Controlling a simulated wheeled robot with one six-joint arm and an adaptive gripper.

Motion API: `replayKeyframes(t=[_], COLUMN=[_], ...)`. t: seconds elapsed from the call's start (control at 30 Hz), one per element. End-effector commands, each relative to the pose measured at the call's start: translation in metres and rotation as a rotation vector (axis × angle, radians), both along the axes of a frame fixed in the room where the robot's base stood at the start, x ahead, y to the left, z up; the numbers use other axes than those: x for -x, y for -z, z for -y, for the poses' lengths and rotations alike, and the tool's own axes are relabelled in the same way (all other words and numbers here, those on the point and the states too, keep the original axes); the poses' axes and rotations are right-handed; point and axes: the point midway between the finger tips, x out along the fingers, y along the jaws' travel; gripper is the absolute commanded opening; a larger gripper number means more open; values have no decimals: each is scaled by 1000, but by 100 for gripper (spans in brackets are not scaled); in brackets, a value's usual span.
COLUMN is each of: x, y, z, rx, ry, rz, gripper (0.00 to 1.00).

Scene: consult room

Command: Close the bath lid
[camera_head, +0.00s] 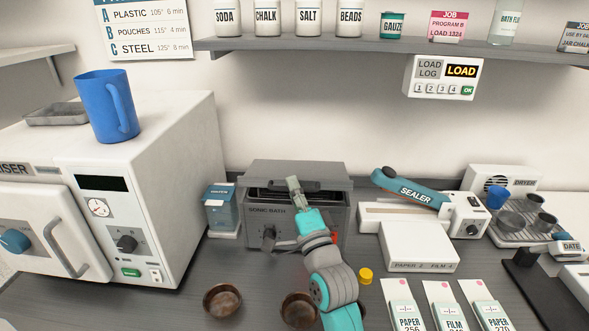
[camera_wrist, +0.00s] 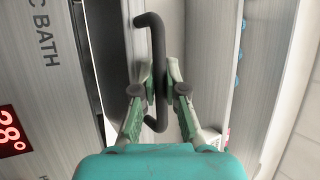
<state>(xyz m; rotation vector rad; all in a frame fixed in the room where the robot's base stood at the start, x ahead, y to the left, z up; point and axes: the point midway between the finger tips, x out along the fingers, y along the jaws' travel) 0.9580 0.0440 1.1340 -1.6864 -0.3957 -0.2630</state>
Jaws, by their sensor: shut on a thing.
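The grey sonic bath (camera_head: 265,223) stands on the worktop against the back wall, and its labelled front also shows in the wrist view (camera_wrist: 40,95). Its grey lid (camera_head: 270,172) sits low over the top, with a dark gap under its front edge, so it looks slightly raised. A dark bent handle (camera_wrist: 157,35) is on the lid. My gripper (camera_head: 293,184) is at the lid's front. In the wrist view its two fingers (camera_wrist: 160,88) are closed on the handle, one on each side. My arm hides part of the bath's front.
The steriliser (camera_head: 180,180) stands left of the bath, with a blue jug (camera_head: 103,108) on top. A blue box (camera_head: 220,207) is close to the bath's left side. The sealer (camera_head: 405,215) is to the right. Brown bowls (camera_head: 222,300) are in front. A shelf (camera_head: 400,46) hangs above.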

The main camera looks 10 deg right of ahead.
Motion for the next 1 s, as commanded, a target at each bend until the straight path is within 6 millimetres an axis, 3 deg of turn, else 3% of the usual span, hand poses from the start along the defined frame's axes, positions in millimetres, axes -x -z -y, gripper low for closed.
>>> replayKeyframes(t=[0.23, 0.73, 0.77, 0.8, 1.0], x=[4, 5, 5, 5, 5], y=[18, 21, 21, 21, 21], z=[-2, -2, -2, -2, -2], rx=[-3, -2, -2, -2, -2], ry=[-3, -2, -2, -2, -1], rz=[-4, 0, 0, 0, -1], gripper=[0, 0, 16, 23, 23])
